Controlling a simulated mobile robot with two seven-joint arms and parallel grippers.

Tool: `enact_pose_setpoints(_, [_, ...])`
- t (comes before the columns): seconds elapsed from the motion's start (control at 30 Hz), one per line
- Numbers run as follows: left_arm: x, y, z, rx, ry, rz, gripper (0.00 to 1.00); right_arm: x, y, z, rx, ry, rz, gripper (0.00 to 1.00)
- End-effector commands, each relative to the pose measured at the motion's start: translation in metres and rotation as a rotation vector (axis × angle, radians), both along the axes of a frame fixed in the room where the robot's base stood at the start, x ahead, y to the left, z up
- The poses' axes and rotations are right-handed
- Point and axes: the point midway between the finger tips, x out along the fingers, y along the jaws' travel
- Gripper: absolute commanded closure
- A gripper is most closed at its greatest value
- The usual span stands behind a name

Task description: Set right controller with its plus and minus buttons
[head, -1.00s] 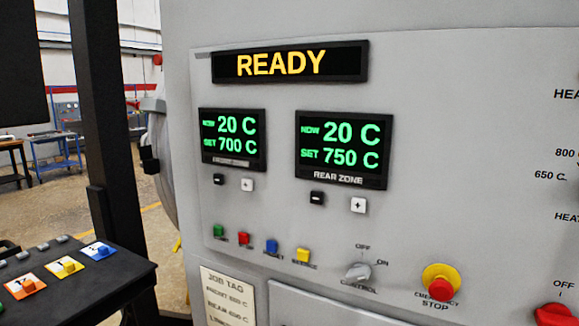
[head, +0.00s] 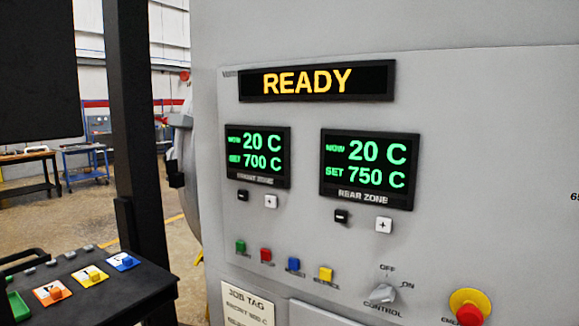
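The right controller (head: 369,167), labelled REAR ZONE, reads NOW 20 C and SET 750 C in green. Its black minus button (head: 341,216) sits below it on the left. Its white plus button (head: 384,226) sits below it on the right. The left controller (head: 258,155), labelled FRONT ZONE, reads NOW 20 C and SET 700 C, with its own minus button (head: 243,195) and plus button (head: 270,201) underneath. Neither of my grippers shows in the head view.
A READY display (head: 316,81) is above the controllers. Below are small coloured buttons (head: 293,265), a control knob (head: 383,293), a red emergency stop (head: 469,308) and a partly cut-off job tag (head: 247,304). A dark table (head: 105,291) with coloured tags stands at lower left.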

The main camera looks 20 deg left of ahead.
Motion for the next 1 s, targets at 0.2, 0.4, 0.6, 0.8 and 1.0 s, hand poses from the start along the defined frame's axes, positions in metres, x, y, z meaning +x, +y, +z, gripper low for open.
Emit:
enact_pose_setpoints(0.2, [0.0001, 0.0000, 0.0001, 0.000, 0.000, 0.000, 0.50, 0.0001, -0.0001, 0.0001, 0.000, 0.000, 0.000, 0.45])
enact_pose_setpoints(0.4, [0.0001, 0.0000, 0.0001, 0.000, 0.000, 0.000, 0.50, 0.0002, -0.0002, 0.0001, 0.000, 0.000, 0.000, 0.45])
enact_pose_setpoints(0.6, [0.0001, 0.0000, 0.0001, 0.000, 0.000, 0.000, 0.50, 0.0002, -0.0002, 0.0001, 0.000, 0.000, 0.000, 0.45])
enact_pose_setpoints(0.8, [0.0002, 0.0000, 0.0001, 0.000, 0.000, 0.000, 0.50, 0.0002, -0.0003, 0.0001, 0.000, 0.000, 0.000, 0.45])
enact_pose_setpoints(1.0, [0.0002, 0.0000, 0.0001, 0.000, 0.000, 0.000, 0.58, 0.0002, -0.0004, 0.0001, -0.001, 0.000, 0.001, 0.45])
